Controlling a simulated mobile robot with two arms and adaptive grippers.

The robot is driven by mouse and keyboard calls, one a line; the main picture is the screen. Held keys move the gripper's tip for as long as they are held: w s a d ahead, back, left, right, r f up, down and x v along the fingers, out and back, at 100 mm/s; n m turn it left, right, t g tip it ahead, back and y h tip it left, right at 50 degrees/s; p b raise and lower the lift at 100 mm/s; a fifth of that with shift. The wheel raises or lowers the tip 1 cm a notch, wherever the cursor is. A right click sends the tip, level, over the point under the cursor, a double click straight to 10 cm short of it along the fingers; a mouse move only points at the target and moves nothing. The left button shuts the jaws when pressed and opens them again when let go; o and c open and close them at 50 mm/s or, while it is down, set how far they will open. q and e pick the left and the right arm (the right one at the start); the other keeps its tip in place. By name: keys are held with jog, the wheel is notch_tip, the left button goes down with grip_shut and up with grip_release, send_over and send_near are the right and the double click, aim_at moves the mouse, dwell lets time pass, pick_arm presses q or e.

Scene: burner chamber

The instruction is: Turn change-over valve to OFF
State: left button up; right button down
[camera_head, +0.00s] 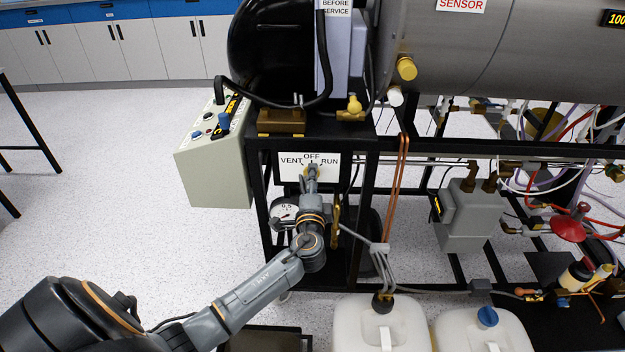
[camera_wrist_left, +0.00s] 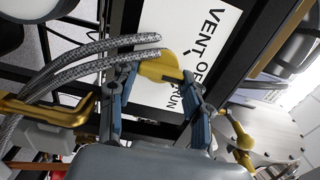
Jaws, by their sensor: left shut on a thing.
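The change-over valve's yellow handle (camera_wrist_left: 158,67) shows between the fingers in the left wrist view. My left gripper (camera_wrist_left: 157,82) is shut on it. In the head view the gripper (camera_head: 311,174) covers most of the valve, just below the white label plate (camera_head: 292,173). The plate reads VENT on the left, OFF at the top middle and RUN on the right; it also shows in the left wrist view (camera_wrist_left: 162,22). Which position the handle points to I cannot tell. My right gripper is not in view.
Braided hoses (camera_wrist_left: 85,60) run close beside the fingers in the left wrist view. The black frame (camera_head: 258,185) surrounds the valve area. White jugs (camera_head: 350,325) stand below right; a control box (camera_head: 212,165) is at left.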

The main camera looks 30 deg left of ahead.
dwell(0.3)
pick_arm(q)
jog(key=o, duration=1.2)
jog(key=shift+c, duration=0.2)
jog(key=v, duration=1.2)
jog(key=shift+s, duration=0.1)
